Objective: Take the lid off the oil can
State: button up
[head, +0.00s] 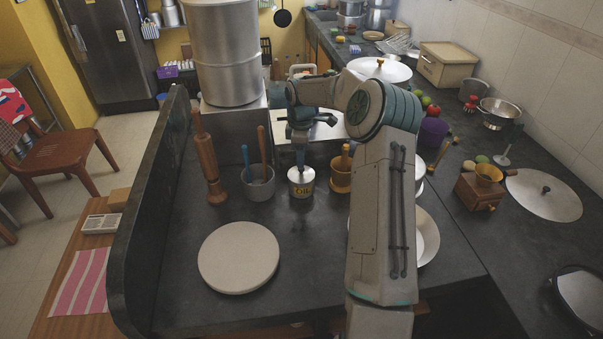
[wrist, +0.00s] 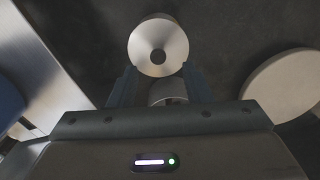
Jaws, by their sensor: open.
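The oil can (head: 301,189) is a small steel canister with a yellow label, upright on the dark counter in the head view. Its pale round top (wrist: 158,45) with a dark centre shows in the wrist view, just beyond the fingertips. My gripper (head: 300,162) points down right over the can's top. In the wrist view its two fingers (wrist: 159,70) are apart, one on each side of the picture's middle. I cannot tell whether they touch the lid. A small grey rounded piece between the fingers is partly hidden.
A pale round board (head: 239,257) lies in front. A large steel canister (head: 226,60) stands behind.

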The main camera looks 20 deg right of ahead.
aim_at(301, 171)
notch_tip(301, 171, down, 5)
jog(key=shift+w+r+p, duration=0.1)
jog(key=shift+p, duration=0.5)
grip_shut()
